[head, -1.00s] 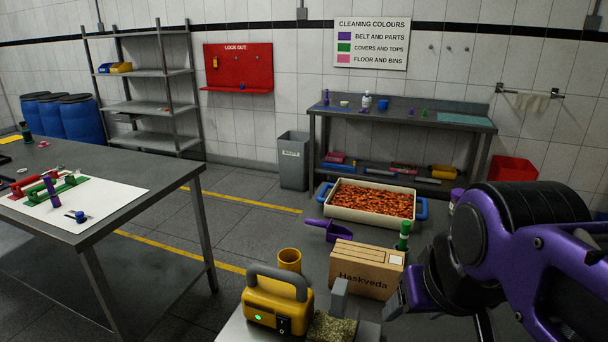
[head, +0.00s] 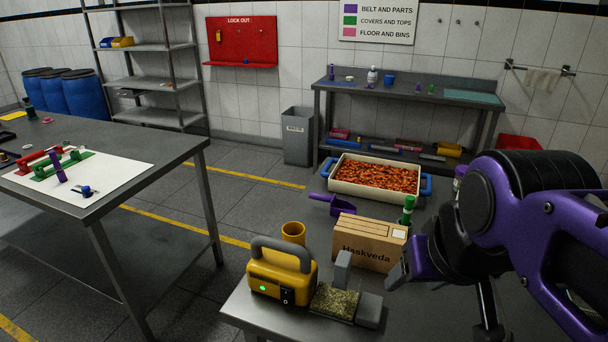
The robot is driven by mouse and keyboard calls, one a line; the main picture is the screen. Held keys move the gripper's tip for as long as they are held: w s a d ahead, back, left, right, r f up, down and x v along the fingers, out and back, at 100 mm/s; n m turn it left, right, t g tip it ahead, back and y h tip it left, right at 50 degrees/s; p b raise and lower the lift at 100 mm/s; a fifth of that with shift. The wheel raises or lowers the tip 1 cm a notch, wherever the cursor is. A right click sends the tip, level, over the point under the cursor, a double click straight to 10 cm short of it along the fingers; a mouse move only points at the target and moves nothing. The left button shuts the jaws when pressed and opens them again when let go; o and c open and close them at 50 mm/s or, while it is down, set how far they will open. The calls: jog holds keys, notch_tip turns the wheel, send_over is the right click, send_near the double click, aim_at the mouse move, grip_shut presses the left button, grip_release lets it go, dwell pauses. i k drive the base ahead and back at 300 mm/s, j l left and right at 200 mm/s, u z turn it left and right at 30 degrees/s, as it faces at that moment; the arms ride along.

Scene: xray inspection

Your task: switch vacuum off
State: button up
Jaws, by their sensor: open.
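A yellow unit with a grey carry handle (head: 281,271) stands on the near end of the grey table. I take it to be the vacuum. A green light glows on its front, and a black rocker switch (head: 287,296) sits at its lower right. Its exact on or off position is too small to tell. My gripper (head: 399,274) is at the right, in front of the cardboard box and right of the yellow unit, well apart from the switch. It is open and I see nothing held in it. Part of it is hidden behind my purple arm.
Next to the yellow unit are a speckled pad (head: 334,302), grey blocks (head: 369,310) and a yellow cup (head: 293,232).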

aim_at(286, 294)
jog(key=u, duration=0.75)
jog(key=i+u, duration=0.1)
